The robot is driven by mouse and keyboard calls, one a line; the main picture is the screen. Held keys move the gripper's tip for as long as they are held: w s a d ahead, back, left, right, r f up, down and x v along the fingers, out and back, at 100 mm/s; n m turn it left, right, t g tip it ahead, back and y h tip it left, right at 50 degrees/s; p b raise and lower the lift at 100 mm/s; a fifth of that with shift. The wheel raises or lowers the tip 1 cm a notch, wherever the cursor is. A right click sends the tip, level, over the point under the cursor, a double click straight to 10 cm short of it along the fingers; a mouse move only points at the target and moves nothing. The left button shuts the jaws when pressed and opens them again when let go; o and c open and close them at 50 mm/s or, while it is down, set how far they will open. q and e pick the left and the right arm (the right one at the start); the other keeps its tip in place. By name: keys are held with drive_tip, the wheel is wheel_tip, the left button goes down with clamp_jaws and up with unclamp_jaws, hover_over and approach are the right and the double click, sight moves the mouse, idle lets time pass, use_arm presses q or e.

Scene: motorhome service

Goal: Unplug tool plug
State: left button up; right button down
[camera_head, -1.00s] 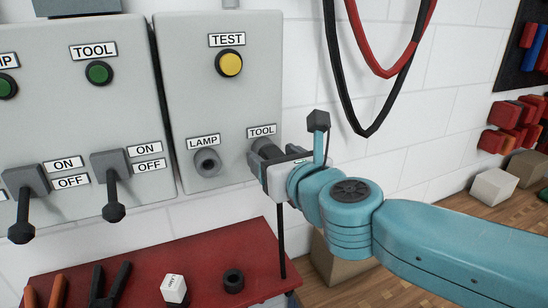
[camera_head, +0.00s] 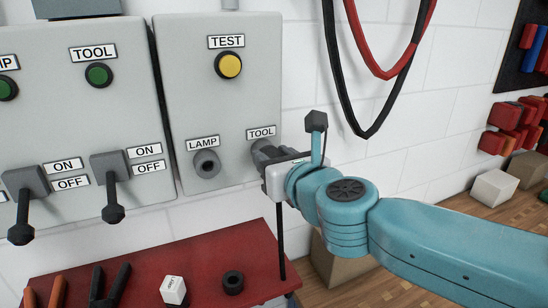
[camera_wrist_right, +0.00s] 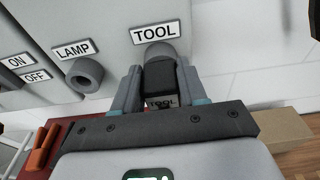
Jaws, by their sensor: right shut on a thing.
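The tool plug (camera_wrist_right: 160,84) is a dark block with a TOOL label, seen in the right wrist view between the fingers of my right gripper (camera_wrist_right: 160,92). The gripper is shut on it. The plug is at the tool socket (camera_wrist_right: 160,52), under the TOOL label on the grey panel; I cannot tell how deep it sits. In the head view my right gripper (camera_head: 272,172) is in front of the tool socket (camera_head: 264,150) and hides most of the plug. A dark cable hangs straight down below the gripper. My left gripper is not in view.
The empty lamp socket (camera_head: 207,163) is left of the tool socket. A yellow test button (camera_head: 228,65) is above. A switch panel (camera_head: 75,125) with levers is at the left. A red tray (camera_head: 200,262) with small items is below. Cables (camera_head: 372,100) hang at the right.

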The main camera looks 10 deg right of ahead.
drive_tip(key=shift+s, duration=0.15)
drive_tip(key=shift+s+d, duration=0.15)
drive_tip(key=shift+s, duration=0.35)
drive_tip(key=shift+w, duration=0.1)
drive_tip(key=c, duration=1.6)
unclamp_jaws()
clamp_jaws()
drive_tip(key=v, duration=0.3)
drive_tip(key=shift+s+d+f, duration=0.1)
drive_tip(key=shift+s+f, duration=0.1)
drive_tip(key=shift+s, duration=0.25)
